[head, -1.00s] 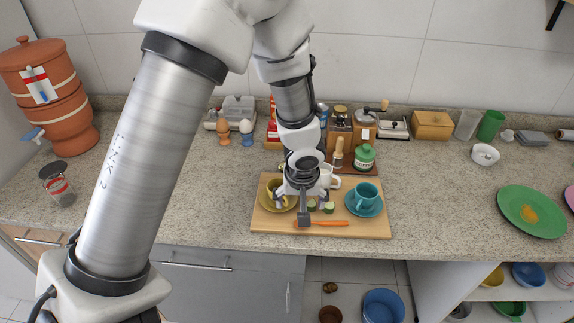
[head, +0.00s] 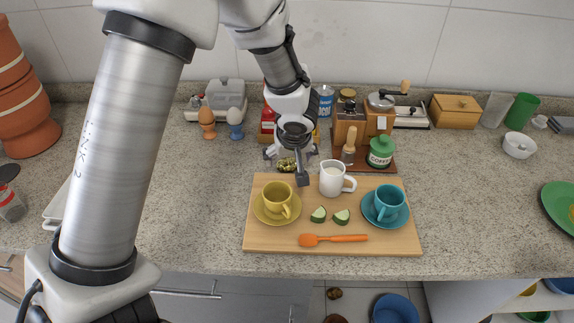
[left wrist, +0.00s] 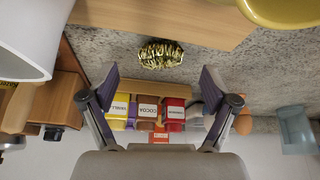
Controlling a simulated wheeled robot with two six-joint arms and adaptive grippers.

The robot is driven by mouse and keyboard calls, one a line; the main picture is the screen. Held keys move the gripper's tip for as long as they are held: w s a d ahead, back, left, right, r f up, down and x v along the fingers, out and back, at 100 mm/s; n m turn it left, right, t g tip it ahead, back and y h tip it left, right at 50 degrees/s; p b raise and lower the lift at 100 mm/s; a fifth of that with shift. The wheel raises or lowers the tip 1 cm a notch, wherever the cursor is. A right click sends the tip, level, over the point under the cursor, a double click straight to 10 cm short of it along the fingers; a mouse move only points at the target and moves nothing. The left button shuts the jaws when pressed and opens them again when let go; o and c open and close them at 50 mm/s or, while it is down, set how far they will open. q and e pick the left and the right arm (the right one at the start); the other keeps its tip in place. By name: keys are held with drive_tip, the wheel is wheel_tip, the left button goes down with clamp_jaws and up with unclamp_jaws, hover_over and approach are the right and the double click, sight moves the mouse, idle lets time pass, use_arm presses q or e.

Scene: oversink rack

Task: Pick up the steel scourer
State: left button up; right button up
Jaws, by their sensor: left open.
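The steel scourer (left wrist: 160,54) is a shiny, curly brass-coloured pad on the speckled counter, just beyond the wooden board's edge. In the head view the scourer (head: 286,165) shows partly, behind the board and under my left gripper (head: 291,158). In the left wrist view my left gripper (left wrist: 160,80) is open, with nothing between its fingers. The scourer lies ahead of the gap, roughly centred between the fingertips and apart from them. My right gripper is not in view.
The wooden board (head: 350,245) holds a yellow cup (head: 279,197), white jug (head: 332,178), teal cup (head: 388,199), cucumber pieces and an orange spatula. Spice boxes (left wrist: 148,108) stand near the gripper. A coffee grinder (head: 378,115) is to the right. Counter left of the board is clear.

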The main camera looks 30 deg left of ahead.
sight(288, 162)
use_arm(q)
drive_tip(key=x, duration=0.4)
drive_tip(key=shift+w+a+r, duration=0.1)
drive_tip(key=shift+r, duration=0.1)
drive_tip(key=c, duration=1.1)
drive_tip(key=shift+c, duration=0.2)
